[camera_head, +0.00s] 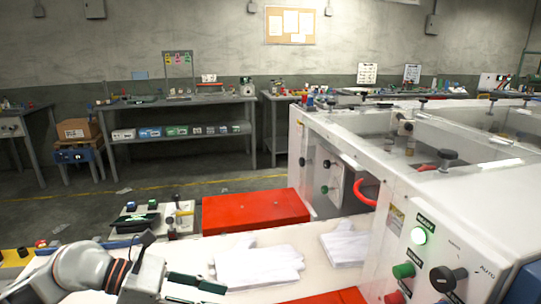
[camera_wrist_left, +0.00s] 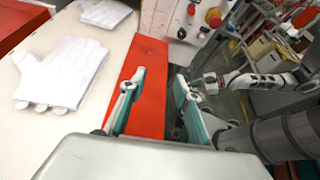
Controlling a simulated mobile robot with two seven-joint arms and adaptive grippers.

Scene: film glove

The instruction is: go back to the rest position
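My left gripper (camera_head: 198,288) is low in the head view, over the front of the white table. In the left wrist view its two green-lined fingers (camera_wrist_left: 154,82) stand apart with nothing between them, above a red panel. A white glove (camera_head: 258,266) lies flat on the table to the right of the gripper in the head view; it also shows at the left of the left wrist view (camera_wrist_left: 62,75). A second white glove or stack (camera_head: 345,246) lies farther right. My right arm shows in the left wrist view, its gripper (camera_wrist_left: 207,84) too small to read.
Shelved benches (camera_head: 180,104) line the back wall, beyond open floor.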

